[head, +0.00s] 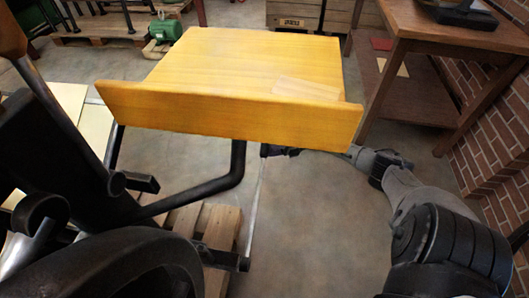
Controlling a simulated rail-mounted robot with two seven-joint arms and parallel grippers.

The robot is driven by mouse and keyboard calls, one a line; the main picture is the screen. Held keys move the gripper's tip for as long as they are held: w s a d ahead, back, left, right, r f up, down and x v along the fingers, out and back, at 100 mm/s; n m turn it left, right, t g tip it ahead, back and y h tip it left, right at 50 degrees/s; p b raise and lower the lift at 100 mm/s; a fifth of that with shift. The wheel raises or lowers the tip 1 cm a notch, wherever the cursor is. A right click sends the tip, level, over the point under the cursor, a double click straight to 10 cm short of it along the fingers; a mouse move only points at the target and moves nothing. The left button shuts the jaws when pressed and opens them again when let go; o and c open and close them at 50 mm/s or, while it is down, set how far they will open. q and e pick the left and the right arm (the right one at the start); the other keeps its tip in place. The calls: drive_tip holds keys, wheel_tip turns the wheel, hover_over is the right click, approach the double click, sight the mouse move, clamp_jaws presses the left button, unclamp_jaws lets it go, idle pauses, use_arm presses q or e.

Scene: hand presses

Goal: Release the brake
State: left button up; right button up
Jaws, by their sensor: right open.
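The black iron press (70,160) fills the left side. A lever with a brown wooden grip (10,35) rises at its upper left. A bent black bar (215,182) runs from the press up behind the yellow wooden board (230,110). I cannot tell which part is the brake. My right gripper (275,151) is at the board's lower edge, right of the bent bar; a small gap shows between them. It is open, with nothing visible in it, and is partly hidden by the board. My left gripper is out of view.
A dark flywheel rim (110,265) curves across the lower left. A wooden pallet (220,230) lies under the press. A wooden table (450,25) stands at the upper right by a brick wall (500,130). A green motor (164,29) sits far back. The floor (310,220) below my right gripper is clear.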

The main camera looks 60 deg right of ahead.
sight(265, 149)
drive_tip(key=shift+b+x, duration=0.45)
drive_tip(key=shift+x, duration=1.45)
clamp_jaws()
drive_tip(key=shift+r, duration=0.1)
